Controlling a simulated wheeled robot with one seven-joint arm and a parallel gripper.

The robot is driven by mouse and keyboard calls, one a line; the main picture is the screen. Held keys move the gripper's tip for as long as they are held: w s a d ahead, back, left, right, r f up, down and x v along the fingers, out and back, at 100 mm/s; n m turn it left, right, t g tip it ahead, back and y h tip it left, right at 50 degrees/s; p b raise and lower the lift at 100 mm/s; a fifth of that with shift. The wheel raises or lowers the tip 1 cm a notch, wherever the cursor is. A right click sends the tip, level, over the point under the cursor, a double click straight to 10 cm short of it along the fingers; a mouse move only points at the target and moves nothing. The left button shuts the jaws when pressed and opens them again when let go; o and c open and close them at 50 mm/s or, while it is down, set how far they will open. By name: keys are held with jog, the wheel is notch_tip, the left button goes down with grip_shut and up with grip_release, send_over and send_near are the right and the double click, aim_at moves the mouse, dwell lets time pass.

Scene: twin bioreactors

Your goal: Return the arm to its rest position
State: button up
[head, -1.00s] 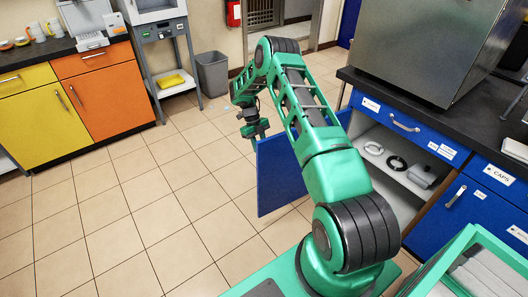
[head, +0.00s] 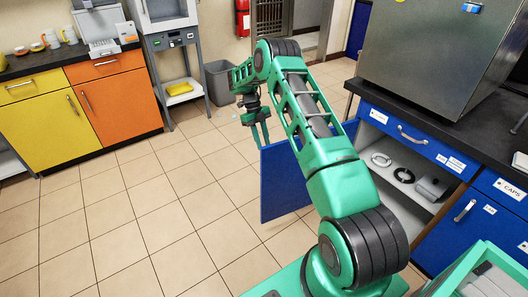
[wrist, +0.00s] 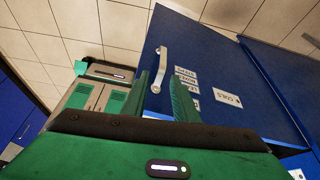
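My green arm stretches forward from the base across the middle of the head view, bent down at its far end. My gripper (head: 259,132) hangs with its fingers down, above the floor and left of the open blue cabinet door (head: 281,186). I cannot tell how far the fingers are from the handle.
The open cabinet (head: 395,202) holds a white ring, a dark ring and a grey item on its shelf. A steel box (head: 430,55) stands on the dark counter. A grey bin (head: 219,83) and yellow and orange cabinets (head: 115,98) stand at the back. The left floor is clear.

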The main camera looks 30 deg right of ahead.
jog(key=shift+w+a+r, duration=0.1)
jog(key=shift+w+r, duration=0.1)
jog(key=shift+r, duration=0.25)
jog(key=s+d+r+n+t, duration=0.1)
jog(key=s+r+n, duration=0.25)
jog(key=r, duration=0.45)
jog(key=s+d+r+n, duration=0.1)
jog(key=s+r+n, duration=0.25)
jog(key=r, duration=0.45)
jog(key=s+r+n+t+h, duration=0.1)
jog(key=s+r+n, duration=0.7)
jog(key=s+r, duration=0.45)
jog(key=s+a+n+t, duration=0.1)
jog(key=s+a+n, duration=0.2)
jog(key=s, duration=0.6)
jog(key=s+a+n+y, duration=0.1)
jog(key=s+a+n, duration=0.2)
jog(key=s, duration=0.6)
jog(key=s+a+n+t, duration=0.1)
jog(key=s+a+n, duration=0.2)
jog(key=s+n, duration=0.4)
jog(key=s, duration=0.3)
jog(key=shift+a+r+t+y, duration=0.3)
jog(key=shift+r+y, duration=0.05)
jog(key=shift+y, duration=0.05)
